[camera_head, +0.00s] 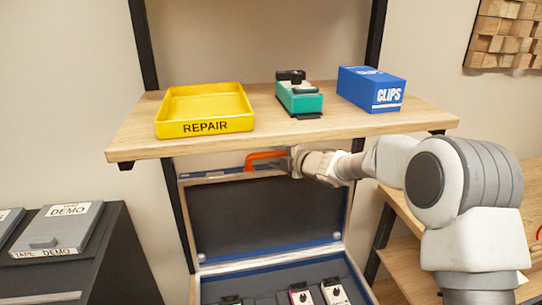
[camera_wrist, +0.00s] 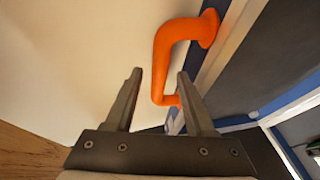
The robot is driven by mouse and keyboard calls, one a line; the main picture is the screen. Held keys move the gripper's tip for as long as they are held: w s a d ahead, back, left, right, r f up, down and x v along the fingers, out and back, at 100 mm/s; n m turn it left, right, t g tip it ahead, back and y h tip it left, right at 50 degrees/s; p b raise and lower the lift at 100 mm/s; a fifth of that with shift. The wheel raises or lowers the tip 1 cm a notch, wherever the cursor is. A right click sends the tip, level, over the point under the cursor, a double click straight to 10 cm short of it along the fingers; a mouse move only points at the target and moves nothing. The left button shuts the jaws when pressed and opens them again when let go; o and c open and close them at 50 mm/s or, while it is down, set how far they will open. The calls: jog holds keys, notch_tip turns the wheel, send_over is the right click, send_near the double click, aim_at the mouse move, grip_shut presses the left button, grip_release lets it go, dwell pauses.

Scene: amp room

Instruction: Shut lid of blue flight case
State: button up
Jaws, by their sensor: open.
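The blue flight case (camera_head: 196,286) stands below the wooden shelf with its lid (camera_head: 265,215) raised, the dark lining facing me. An orange handle (camera_head: 265,157) sits on the lid's top edge, and it also shows in the wrist view (camera_wrist: 163,62). My gripper (camera_head: 290,160) is at the right end of the handle, just under the shelf's front edge. In the wrist view my gripper (camera_wrist: 158,85) is open, and part of the handle shows between and beyond the two fingers. I cannot tell whether a finger touches it.
The wooden shelf (camera_head: 140,140) overhangs the lid closely. It carries a yellow REPAIR tray (camera_head: 205,108), a green pedal (camera_head: 299,97) and a blue CLIPS box (camera_head: 371,90). Several pedals (camera_head: 334,292) lie in the case. A dark cabinet (camera_head: 115,262) stands left.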

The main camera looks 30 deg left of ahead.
jog(key=shift+x, duration=1.1)
grip_shut()
dwell(0.8)
